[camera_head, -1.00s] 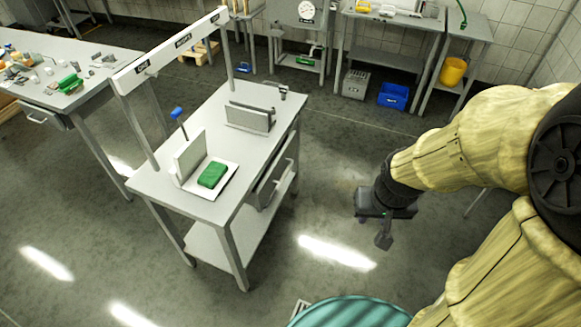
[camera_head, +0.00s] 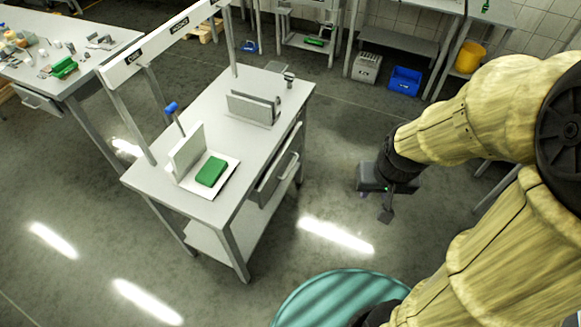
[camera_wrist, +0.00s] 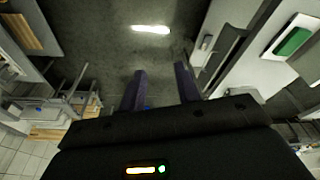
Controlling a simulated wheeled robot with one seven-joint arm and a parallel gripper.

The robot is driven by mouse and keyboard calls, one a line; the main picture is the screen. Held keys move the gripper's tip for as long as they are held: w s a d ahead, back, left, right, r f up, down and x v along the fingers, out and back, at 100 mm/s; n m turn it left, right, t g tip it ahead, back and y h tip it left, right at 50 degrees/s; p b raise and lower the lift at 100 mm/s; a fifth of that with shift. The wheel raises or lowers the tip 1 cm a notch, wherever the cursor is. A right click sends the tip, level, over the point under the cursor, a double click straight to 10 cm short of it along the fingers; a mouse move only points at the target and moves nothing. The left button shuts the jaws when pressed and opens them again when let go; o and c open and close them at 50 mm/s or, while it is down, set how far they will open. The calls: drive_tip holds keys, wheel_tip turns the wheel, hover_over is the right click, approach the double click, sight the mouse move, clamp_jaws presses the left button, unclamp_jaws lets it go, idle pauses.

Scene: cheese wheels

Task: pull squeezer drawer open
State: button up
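The grey drawer (camera_head: 273,178) is under the top of the small metal table (camera_head: 262,139), on the side facing me, with a bar handle on its front. The drawer front (camera_wrist: 224,58) also shows at the right in the wrist view. On the table a blue-knobbed lever (camera_head: 172,110) and upright plate stand by a green block (camera_head: 211,171). My gripper (camera_head: 387,207) is in the air to the right of the drawer, clearly apart from it. The wrist view shows its two dark fingers (camera_wrist: 160,85) spread with nothing between them.
Bare floor (camera_head: 335,190) lies between my gripper and the table. A sign rail (camera_head: 160,45) stands over the table's far side. Another table with small items (camera_head: 60,50) is at the left. A blue crate (camera_head: 405,80) and yellow bucket (camera_head: 468,56) are at the back.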

sight(291, 167)
drive_tip(key=w+a+f+n+t+y+b, duration=0.1)
drive_tip(key=w+a+f+n+t+b, duration=0.3)
drive_tip(key=w+f+b, duration=0.7)
drive_tip(key=w+a+f+n+t+y+b, duration=0.1)
drive_tip(key=w+f+n+t+b, duration=0.45)
drive_tip(key=f+b, duration=0.85)
drive_tip(key=w+a+f+n+t+y+b, duration=0.1)
drive_tip(key=a+f+n+t+y+b, duration=0.1)
drive_tip(key=f+b, duration=0.4)
drive_tip(key=w+a+f+n+t+y+b, duration=0.2)
drive_tip(key=a+f+n+b, duration=0.2)
drive_tip(key=f+n+b, duration=0.2)
drive_tip(key=w+a+f+n+t+y+b, duration=0.2)
drive_tip(key=f+b, duration=0.4)
drive_tip(key=f, duration=0.3)
drive_tip(key=shift+w+a+n, duration=0.15)
drive_tip(key=shift+a+n, duration=0.3)
drive_tip(key=shift+n, duration=0.5)
drive_tip(key=b+x, duration=0.3)
drive_tip(key=x, duration=1.4)
drive_tip(key=shift+w+a+f, duration=0.1)
drive_tip(key=shift+w+a, duration=0.05)
drive_tip(key=shift+w, duration=0.05)
clamp_jaws()
